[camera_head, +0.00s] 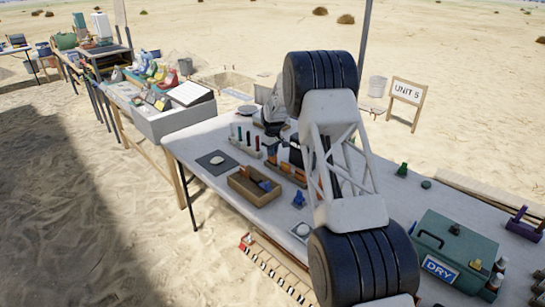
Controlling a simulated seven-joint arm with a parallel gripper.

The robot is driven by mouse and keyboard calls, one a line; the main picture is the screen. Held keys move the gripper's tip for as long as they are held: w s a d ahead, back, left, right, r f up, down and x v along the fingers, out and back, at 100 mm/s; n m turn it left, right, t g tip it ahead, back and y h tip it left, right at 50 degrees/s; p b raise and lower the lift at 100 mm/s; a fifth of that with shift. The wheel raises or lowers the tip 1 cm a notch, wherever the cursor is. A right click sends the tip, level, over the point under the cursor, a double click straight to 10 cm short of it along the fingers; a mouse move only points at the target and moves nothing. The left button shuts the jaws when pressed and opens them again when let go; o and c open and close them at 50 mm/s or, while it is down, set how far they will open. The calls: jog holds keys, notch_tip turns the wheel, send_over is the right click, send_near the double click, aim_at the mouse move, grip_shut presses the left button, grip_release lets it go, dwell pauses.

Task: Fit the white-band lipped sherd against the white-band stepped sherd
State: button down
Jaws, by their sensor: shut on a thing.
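The large white lattice link and black joints of my arm fill the middle of the head view and cover part of the table. My gripper's fingertips cannot be made out; they seem hidden behind the arm. A small pale piece (217,160) lies on a dark grey square mat (211,168) at the table's left end. It may be a sherd, but no white band, lip or step can be told at this size. Another small pale piece (302,230) lies near the front edge, left of my arm. I cannot tell which pieces are the two named sherds.
An open brown box (239,190) with orange and blue items stands near the front edge. A blue object (298,199) is beside it. Upright tools in a rack (245,148) stand behind. A green DRY case (456,246) is at the right. Bare table lies around the mat.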

jog(key=shift+r, duration=3.5)
jog(key=s+a+r, duration=0.1)
jog(key=s+a, duration=0.3)
jog(key=s, duration=0.3)
jog(key=s+a+r, duration=0.2)
jog(key=s+a, duration=0.2)
jog(key=s, duration=0.4)
jog(key=shift+s+a, duration=0.25)
jog(key=shift+f, duration=2.9)
jog(key=shift+f, duration=1.4)
